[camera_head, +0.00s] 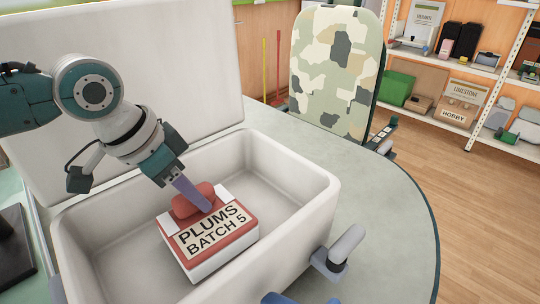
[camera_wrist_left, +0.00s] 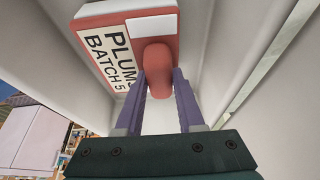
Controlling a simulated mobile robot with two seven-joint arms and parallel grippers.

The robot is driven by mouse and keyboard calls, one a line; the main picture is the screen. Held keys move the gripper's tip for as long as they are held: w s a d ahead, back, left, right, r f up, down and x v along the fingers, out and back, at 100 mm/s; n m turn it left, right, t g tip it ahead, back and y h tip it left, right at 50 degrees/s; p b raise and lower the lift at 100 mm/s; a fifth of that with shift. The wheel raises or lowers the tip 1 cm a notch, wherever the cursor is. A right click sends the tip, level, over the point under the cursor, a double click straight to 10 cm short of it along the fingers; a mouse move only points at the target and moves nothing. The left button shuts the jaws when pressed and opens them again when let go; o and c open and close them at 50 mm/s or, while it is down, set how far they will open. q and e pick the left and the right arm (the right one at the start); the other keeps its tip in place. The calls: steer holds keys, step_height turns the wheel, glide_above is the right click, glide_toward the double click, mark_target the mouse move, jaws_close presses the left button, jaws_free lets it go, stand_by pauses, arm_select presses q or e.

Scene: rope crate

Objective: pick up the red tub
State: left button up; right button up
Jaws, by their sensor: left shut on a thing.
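The red tub (camera_head: 208,243) is a red and white block with a rounded red grip on top and a label reading "PLUMS BATCH 5". It is inside the open white crate (camera_head: 318,196), and I cannot tell whether it touches the crate floor. My left gripper (camera_head: 194,197) reaches down into the crate, its purple fingers shut on the red grip. In the left wrist view the fingers (camera_wrist_left: 160,88) sit on both sides of the grip, and the tub (camera_wrist_left: 122,45) shows beyond them. My right gripper is not in view.
The crate's raised lid (camera_head: 150,60) stands behind it. A grey and blue latch (camera_head: 338,254) sticks out at its right front. The rounded grey table (camera_head: 385,220) is clear on the right. A camouflage-patterned chair back (camera_head: 336,70) rises behind the table, with loaded shelves (camera_head: 470,75) beyond.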

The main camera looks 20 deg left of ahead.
arm_select(q)
steer(key=shift+r, duration=0.1)
jaws_close()
steer(key=shift+r, duration=0.25)
step_height(320, 180, up, 19)
steer(key=p, duration=0.3)
steer(key=shift+r, duration=0.2)
